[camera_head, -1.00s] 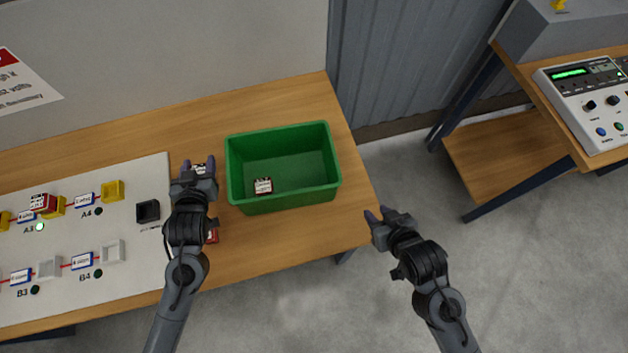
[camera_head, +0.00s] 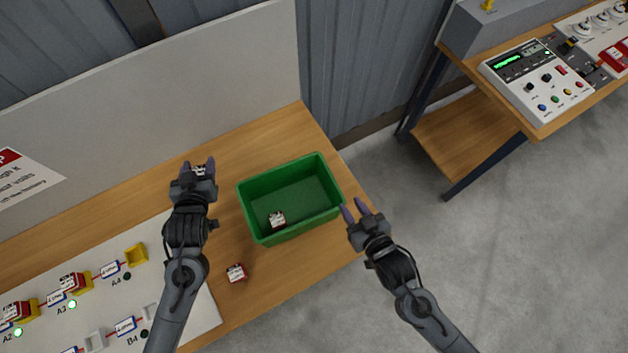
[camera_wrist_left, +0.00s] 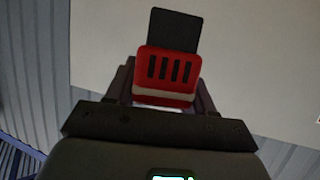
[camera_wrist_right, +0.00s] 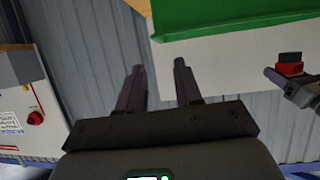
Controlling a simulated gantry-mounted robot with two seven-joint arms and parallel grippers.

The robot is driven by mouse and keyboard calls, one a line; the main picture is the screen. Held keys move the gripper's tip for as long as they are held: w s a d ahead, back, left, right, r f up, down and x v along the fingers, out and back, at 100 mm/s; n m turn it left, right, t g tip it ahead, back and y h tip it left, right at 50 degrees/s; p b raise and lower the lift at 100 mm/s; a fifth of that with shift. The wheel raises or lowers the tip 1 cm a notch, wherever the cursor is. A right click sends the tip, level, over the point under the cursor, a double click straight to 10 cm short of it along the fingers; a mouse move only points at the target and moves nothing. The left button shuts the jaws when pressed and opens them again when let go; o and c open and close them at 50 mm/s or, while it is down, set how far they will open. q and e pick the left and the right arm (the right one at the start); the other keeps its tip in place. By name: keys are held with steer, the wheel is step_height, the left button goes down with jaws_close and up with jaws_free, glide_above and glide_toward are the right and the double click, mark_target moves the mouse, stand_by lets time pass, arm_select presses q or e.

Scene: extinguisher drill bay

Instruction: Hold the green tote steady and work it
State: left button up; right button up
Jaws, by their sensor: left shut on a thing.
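The green tote (camera_head: 248,212) sits on the wooden table, its open top showing a small red-and-white block (camera_head: 277,220) inside near the front left. My left gripper (camera_head: 198,169) is left of and beyond the tote, apart from it. It is shut on a red block (camera_wrist_left: 168,75) with black slots and a dark plate, seen large in the left wrist view. My right gripper (camera_head: 354,207) is open and empty just off the tote's right side. In the right wrist view, the tote's green wall (camera_wrist_right: 230,18) shows above and right of its spread fingers (camera_wrist_right: 158,85).
Another red-and-white block (camera_head: 237,272) lies on the table (camera_head: 275,268) in front of the tote. A white board (camera_head: 190,325) with red blocks, yellow and white sockets and lit green lamps fills the front left. A side bench (camera_head: 470,135) with a control panel (camera_head: 540,82) stands right.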

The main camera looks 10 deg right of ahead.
mark_target(332, 180)
steer(key=x, duration=1.1)
steer(key=shift+r, duration=0.1)
jaws_close()
